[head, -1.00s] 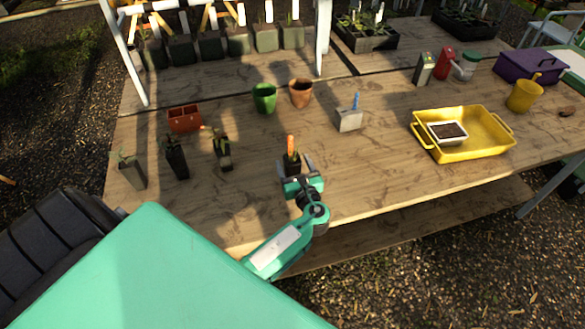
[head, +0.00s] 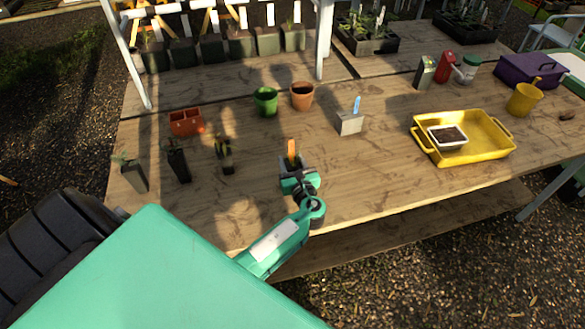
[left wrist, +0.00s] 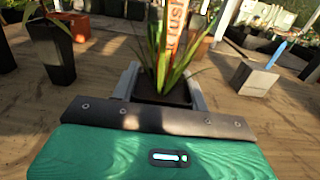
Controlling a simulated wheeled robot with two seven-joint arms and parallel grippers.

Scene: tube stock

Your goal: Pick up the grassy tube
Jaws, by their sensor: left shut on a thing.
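The grassy tube is a dark square pot with long thin green leaves (left wrist: 165,55) and an upright orange label (head: 292,149). It stands near the front edge of the table in the head view. My left gripper (head: 294,167) reaches it from the front. In the left wrist view the two pale fingers of my left gripper (left wrist: 163,88) are shut on the tube, one at each side. The tube looks upright, and its lower part is hidden behind the gripper. I cannot tell whether its base touches the table. My right gripper is not in view.
Several other dark planted tubes (head: 178,163) stand to the left. A red-orange holder (head: 186,122), a green pot (head: 265,101) and a terracotta pot (head: 302,96) stand behind. A grey block with a blue label (head: 349,124) and a yellow tray (head: 494,126) are to the right.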

